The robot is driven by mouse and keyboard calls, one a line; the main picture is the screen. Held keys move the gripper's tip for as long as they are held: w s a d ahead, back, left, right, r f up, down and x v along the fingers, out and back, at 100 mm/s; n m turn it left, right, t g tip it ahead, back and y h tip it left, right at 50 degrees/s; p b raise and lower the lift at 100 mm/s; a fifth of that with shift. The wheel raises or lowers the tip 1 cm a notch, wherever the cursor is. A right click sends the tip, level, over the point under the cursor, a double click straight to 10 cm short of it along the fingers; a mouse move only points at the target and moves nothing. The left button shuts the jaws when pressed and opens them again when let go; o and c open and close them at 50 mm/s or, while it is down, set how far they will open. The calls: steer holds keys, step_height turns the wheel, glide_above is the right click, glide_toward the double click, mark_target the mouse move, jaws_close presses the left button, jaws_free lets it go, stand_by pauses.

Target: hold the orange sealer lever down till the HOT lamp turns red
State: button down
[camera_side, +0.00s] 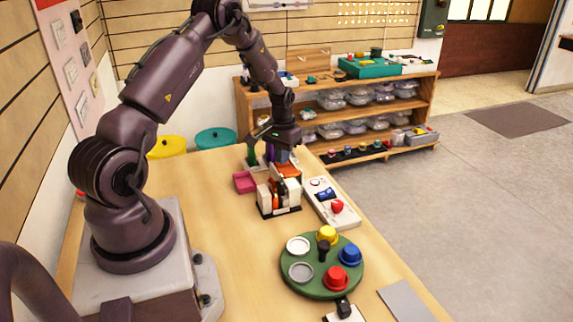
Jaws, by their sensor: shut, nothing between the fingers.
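The orange sealer lever (289,170) is at the back of the table, on a white and black unit that looks like the sealer (279,197). My gripper (276,158) is shut and empty, pointing down just behind and above the lever. I cannot tell whether its fingertips touch the lever, nor whether the lever is fully down. A white panel (347,217) to the right of the sealer carries a blue part and a red knob (337,206). I cannot make out the HOT lamp or its colour at this size.
A pink tray (244,182) is left of the sealer. A green round board (322,286) in front holds yellow, blue and red pieces and pale rings. A grey mat (405,300) lies at the front right. The table's left middle is clear.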

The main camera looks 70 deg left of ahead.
step_height(320, 180, up, 8)
steer(key=shift+a, duration=0.35)
stand_by(0.6)
steer(key=shift+r, duration=0.15)
step_height(320, 180, up, 23)
steer(key=s+d+n+t+y, duration=0.2)
steer(key=t+y, duration=0.2)
steer(key=t, duration=0.1)
steer(key=s+d+r+n+t+y, duration=0.1)
steer(key=s+d+r+t+y, duration=0.15)
steer(key=s+r, duration=0.45)
steer(key=s+d+r+n+t+y, duration=0.1)
steer(key=s+d+r+n+t, duration=0.2)
steer(key=r, duration=0.8)
steer(key=s+d+f+m+g+h, duration=0.2)
steer(key=d+f+m, duration=0.4)
steer(key=d+f, duration=0.4)
steer(key=s+d+f+m+g+h, duration=0.2)
steer(key=d+f+m+h, duration=0.3)
steer(key=d+f, duration=0.5)
steer(key=d+m+g, duration=0.1)
steer(key=d, duration=0.1)
steer(key=shift+d+f, duration=0.25)
steer(key=shift+d, duration=0.05)
